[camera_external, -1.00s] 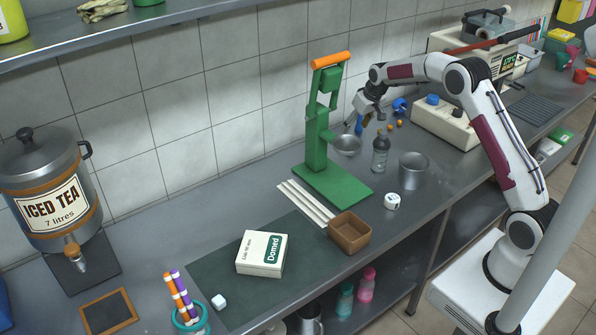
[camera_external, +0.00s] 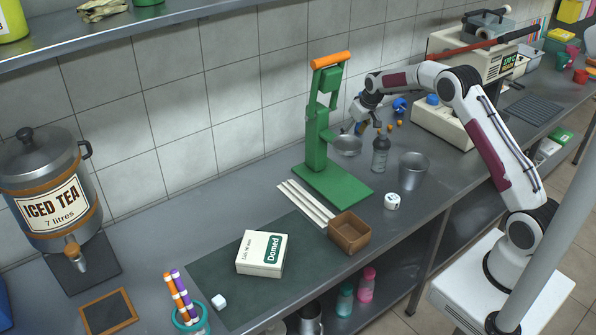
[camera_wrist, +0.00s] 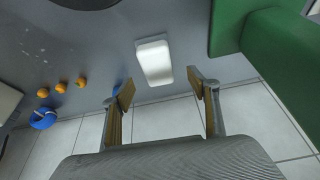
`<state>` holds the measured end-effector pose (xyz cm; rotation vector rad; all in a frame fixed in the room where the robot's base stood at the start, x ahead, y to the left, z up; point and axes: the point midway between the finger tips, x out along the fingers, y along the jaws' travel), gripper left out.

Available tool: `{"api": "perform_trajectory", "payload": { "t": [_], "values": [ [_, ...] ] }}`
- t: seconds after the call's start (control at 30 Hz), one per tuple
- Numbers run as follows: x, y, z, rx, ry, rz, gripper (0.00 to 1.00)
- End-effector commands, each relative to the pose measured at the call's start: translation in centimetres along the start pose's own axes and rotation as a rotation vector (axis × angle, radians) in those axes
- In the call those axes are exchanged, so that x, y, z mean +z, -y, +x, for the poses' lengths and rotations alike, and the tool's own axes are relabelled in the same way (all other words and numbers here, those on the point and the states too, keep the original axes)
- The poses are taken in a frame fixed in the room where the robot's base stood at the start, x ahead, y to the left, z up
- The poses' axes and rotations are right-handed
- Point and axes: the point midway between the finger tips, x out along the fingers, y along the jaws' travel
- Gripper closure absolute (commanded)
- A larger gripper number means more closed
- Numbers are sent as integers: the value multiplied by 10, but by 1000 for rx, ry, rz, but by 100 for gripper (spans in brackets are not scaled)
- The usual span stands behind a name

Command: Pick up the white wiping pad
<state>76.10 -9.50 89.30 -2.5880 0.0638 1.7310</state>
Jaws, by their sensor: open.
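The white wiping pad (camera_wrist: 154,63) shows in the wrist view as a pale rounded block near the back edge of the counter, by the tiled wall. My gripper (camera_wrist: 160,88) is open, with its two tan-padded fingers apart and nothing between them. The pad appears beyond the fingertips, roughly in line with the gap between them. In the external view my gripper (camera_external: 367,128) hangs near the back of the counter, right of the green press. I cannot make out the pad in the external view.
The green press (camera_external: 316,150) stands close left of my gripper; part of it fills the wrist view's right side. Small orange pieces (camera_wrist: 61,87) and a blue object (camera_wrist: 43,119) lie to one side.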

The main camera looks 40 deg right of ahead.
Motion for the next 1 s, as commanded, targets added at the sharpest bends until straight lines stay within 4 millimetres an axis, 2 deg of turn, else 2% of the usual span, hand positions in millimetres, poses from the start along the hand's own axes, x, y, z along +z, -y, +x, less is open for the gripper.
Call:
{"api": "perform_trajectory", "payload": {
  "t": [0.57,1.0],
  "values": [
    [0,-1,9,0,0,0,40],
    [2,-5,48,0,-1,0,40]
  ]
}}
